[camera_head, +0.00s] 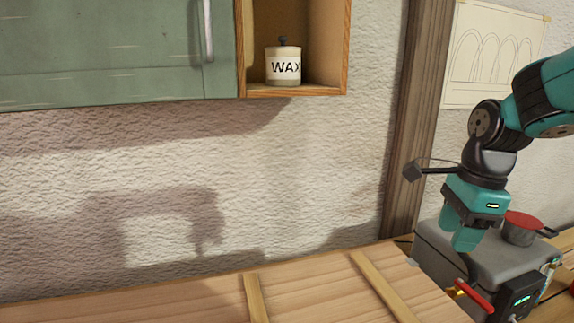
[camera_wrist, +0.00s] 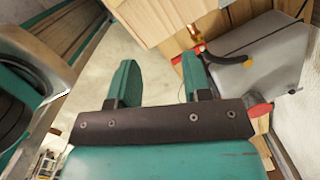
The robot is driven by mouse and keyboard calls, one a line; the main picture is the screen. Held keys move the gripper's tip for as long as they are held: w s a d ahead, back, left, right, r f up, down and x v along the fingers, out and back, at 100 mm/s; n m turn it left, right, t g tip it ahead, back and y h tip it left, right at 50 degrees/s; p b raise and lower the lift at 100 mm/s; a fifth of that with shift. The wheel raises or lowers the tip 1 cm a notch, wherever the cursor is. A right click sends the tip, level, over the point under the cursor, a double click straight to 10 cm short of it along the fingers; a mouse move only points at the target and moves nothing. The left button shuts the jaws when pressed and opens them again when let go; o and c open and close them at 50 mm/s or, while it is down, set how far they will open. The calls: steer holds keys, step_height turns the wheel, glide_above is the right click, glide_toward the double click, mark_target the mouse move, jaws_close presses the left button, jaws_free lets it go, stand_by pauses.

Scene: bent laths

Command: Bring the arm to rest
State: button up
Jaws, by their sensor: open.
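My teal arm comes in from the right side of the head view, bent downward. My gripper (camera_head: 462,238) hangs pointing down in front of a grey metal box. In the wrist view my gripper (camera_wrist: 160,82) shows its two teal fingers wide apart. It is open, with nothing between the fingers. Pale floor and the edge of the wooden bench show beyond them. In the head view the fingers overlap each other, and I cannot tell how far they are from the box.
A wooden bench (camera_head: 205,300) with laths (camera_head: 375,283) fills the front. A wax jar (camera_head: 283,66) stands in a wall shelf beside a green cabinet (camera_head: 110,50).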

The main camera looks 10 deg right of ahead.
steer(key=s+a+n+y, duration=0.1)
steer(key=s+a+n, duration=0.6)
steer(key=n, duration=0.7)
steer(key=s+a+n+y, duration=0.2)
steer(key=s+a+n, duration=0.5)
steer(key=a+n, duration=0.5)
steer(key=shift+s+a+n+g, duration=0.3)
steer(key=shift+s+n+g, duration=0.1)
steer(key=shift+n, duration=0.8)
